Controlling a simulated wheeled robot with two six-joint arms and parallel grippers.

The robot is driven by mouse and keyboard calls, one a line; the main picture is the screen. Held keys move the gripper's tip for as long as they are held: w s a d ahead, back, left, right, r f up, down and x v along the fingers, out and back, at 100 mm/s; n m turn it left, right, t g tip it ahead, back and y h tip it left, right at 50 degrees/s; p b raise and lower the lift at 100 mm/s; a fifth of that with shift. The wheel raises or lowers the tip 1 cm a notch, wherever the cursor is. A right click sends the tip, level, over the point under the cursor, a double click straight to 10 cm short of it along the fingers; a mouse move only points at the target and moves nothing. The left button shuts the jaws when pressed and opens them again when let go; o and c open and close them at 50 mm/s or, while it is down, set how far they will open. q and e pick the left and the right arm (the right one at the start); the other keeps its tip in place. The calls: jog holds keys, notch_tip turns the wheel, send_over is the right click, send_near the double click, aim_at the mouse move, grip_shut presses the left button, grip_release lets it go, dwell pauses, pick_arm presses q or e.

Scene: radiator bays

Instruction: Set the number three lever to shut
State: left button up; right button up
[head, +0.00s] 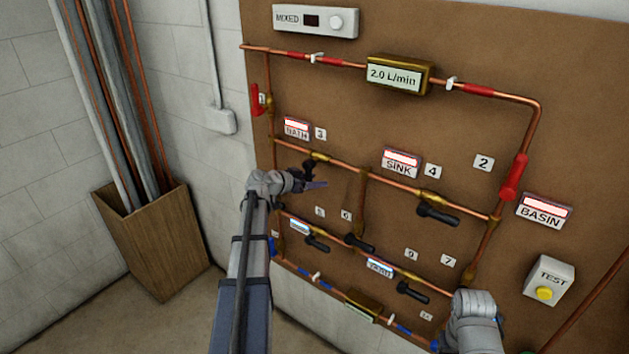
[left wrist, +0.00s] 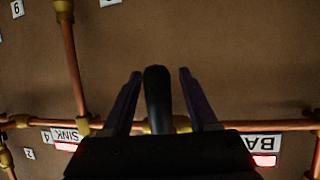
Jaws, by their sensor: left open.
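The number three lever has a black handle (head: 308,167) on a brass valve in the upper copper branch pipe, below the plate marked 3 (head: 321,134) and the BATH sign (head: 297,128). My left gripper (head: 314,184) is at this lever, partly covering it. In the left wrist view, which shows the signs upside down, the black handle (left wrist: 157,95) stands across the pipe. It lies between the two spread fingers of my left gripper (left wrist: 158,80), with a gap on each side. My right gripper's fingers do not show.
Lever 4 (head: 438,215) is to the right on the same pipe. Lower black levers (head: 360,243) sit below my left gripper. Red levers (head: 513,178) are on the outer pipes. A wooden bin of pipes (head: 155,245) stands at left. A TEST box (head: 548,281) is at right.

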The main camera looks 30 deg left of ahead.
pick_arm(q)
jog(key=p+v, duration=0.2)
jog(key=v, duration=0.5)
jog(key=shift+s+p, duration=0.25)
jog(key=shift+p, duration=0.1)
jog(key=shift+a, duration=0.1)
